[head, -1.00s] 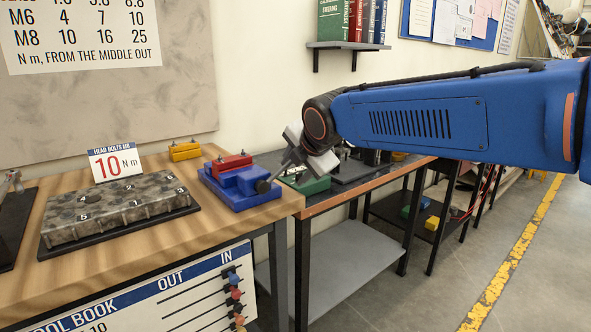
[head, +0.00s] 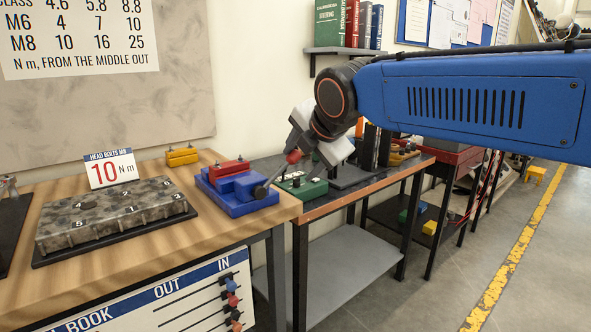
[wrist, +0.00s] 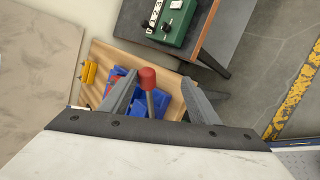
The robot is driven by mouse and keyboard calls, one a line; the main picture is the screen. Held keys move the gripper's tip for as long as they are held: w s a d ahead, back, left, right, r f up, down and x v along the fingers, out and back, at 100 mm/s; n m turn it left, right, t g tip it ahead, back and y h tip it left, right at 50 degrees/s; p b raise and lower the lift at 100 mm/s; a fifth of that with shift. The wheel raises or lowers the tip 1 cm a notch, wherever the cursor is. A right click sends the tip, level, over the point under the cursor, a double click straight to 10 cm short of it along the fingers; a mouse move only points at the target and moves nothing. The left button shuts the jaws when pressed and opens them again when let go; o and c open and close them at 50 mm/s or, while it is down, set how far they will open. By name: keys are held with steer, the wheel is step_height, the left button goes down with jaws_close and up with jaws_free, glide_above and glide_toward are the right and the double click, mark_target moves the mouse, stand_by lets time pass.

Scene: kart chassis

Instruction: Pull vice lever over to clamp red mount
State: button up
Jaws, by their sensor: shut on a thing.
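The blue vice (head: 250,208) sits at the right front corner of the wooden bench, with the red mount (head: 230,166) seated at its rear. The vice lever (head: 274,176) rises from the dark pivot at the vice's right end, tilted up and right to a red knob (head: 293,157). My gripper (head: 297,150) is at the knob end, shut on the lever. In the wrist view the red knob (wrist: 148,77) and grey shaft stand between my two fingers, close to the left one. The vice (wrist: 120,85) is partly hidden behind the fingers there.
A green control box (head: 301,188) stands on the dark bench just right of the vice. A yellow block (head: 182,156) is behind the vice. A grey bolt block (head: 115,213) and a 10 Nm sign (head: 110,170) are to the left. The aisle floor is clear.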

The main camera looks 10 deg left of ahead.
steer(key=v, duration=0.9)
steer(key=shift+d, duration=0.15)
steer(key=shift+c, duration=0.6)
steer(key=c, duration=0.5)
steer(key=shift+r+m, duration=0.15)
steer(key=shift+m, duration=0.15)
jaws_close()
steer(key=s+a+r+m+h, duration=0.3)
steer(key=a+r+m, duration=0.4)
steer(key=m, duration=1)
steer(key=d+x, duration=0.2)
steer(key=x, duration=1)
steer(key=shift+d+f+t, duration=0.2)
steer(key=shift+f+t, duration=0.1)
